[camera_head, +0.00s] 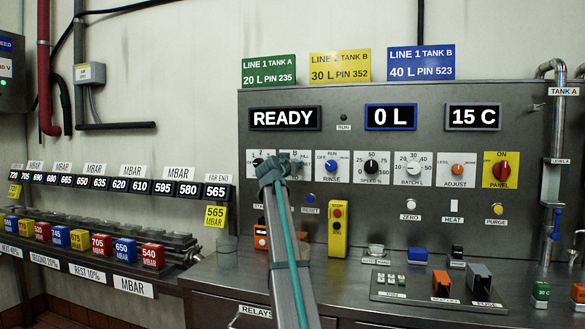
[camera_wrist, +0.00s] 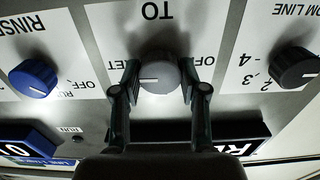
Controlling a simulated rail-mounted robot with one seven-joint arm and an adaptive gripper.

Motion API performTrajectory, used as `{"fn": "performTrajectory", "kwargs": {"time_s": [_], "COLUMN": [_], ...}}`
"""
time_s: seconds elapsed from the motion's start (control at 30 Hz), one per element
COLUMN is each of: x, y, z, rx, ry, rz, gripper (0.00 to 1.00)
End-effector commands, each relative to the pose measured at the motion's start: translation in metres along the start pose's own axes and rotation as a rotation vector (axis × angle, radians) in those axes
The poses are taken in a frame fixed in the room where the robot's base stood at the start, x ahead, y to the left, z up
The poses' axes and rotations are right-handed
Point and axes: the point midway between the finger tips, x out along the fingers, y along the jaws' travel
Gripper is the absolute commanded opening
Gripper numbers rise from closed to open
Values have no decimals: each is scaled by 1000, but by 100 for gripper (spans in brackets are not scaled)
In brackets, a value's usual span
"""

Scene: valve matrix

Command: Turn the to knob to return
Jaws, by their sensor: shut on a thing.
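The TO knob (camera_wrist: 160,73) is grey and round, with a white pointer line. In the wrist view, which shows the panel upside down, the line lies level and points left. A partly covered label sits at the knob's upper left, and another at its upper right. My gripper (camera_wrist: 160,82) has one finger on each side of the knob and is shut on it.
The blue RINSE knob (camera_wrist: 33,78) and the black FROM LINE knob (camera_wrist: 295,68) flank the gripped knob closely. The displays (camera_head: 285,118) sit above the knob row. A yellow button box (camera_head: 338,228) hangs below, right of my arm.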

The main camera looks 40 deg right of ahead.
Motion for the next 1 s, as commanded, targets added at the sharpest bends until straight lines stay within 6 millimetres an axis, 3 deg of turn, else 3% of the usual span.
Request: {"fn": "performTrajectory", "kwargs": {"time_s": [0.33, 0.37, 0.5, 0.83, 1.0], "x": [0, 0, 0, -1, -10], "y": [0, 0, 0, 0, 0], "z": [1, 1, 1, 0, 1], "rx": [6, 6, 5, 3, 3], "ry": [-2, -2, -1, 0, 0], "rz": [0, 0, 0, 0, -1], "gripper": [8, 46, 68, 68, 68]}}
